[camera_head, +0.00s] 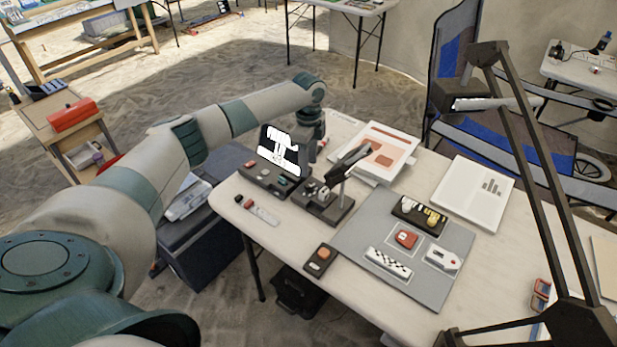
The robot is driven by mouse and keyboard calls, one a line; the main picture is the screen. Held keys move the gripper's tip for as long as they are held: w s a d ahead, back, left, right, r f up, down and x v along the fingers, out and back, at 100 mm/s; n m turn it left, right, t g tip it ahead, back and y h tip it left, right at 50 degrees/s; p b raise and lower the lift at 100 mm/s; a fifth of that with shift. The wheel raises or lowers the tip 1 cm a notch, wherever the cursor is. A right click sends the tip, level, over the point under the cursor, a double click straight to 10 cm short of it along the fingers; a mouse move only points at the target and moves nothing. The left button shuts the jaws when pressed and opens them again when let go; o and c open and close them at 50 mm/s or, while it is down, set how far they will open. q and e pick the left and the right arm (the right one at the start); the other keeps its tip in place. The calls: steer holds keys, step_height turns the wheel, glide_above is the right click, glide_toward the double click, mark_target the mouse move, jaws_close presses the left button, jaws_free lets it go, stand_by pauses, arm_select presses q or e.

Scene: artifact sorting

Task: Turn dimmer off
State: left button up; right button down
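No part is clearly marked as the dimmer. A small dark box with an orange top (320,259) lies at the table's front edge. A dark unit with small knobs and an angled arm (325,203) stands behind it. To its left is a dark control panel (272,181) with coloured buttons and a lit, white-patterned screen (280,150). My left arm reaches across from the left. My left gripper (314,146) points down just behind and right of the screen, its fingers mostly hidden, so its opening cannot be told. My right gripper is not in view.
A grey mat (350,232) on the white table holds several small devices. Papers (375,150) and a white board (473,193) lie behind. A large black desk lamp (540,190) rises at the right. A small white remote-like piece (262,213) lies near the left edge.

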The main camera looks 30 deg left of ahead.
mark_target(308, 184)
arm_select(q)
step_height(308, 184, down, 8)
steer(key=shift+r+p, duration=0.1)
steer(key=shift+p, duration=0.55)
jaws_close()
